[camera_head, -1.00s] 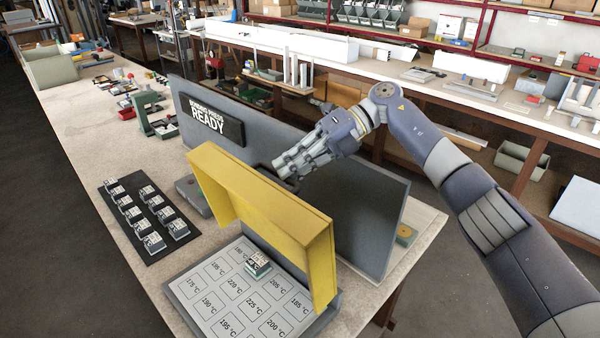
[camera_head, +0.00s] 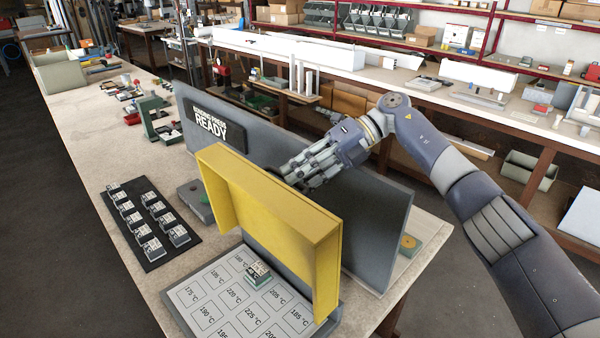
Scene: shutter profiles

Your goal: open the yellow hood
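The yellow hood (camera_head: 265,218) stands raised, roughly upright, at the back of a plate with temperature-labelled fields (camera_head: 214,310). A small block (camera_head: 258,273) sits on one field of the plate. My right gripper (camera_head: 290,176) is just behind the hood's upper edge, in front of the grey panel. Its fingertips are partly hidden by the hood, so I cannot tell whether they are open or shut, or whether they touch it. My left gripper is not in view.
A black tray (camera_head: 139,240) of several small blocks lies to the left.

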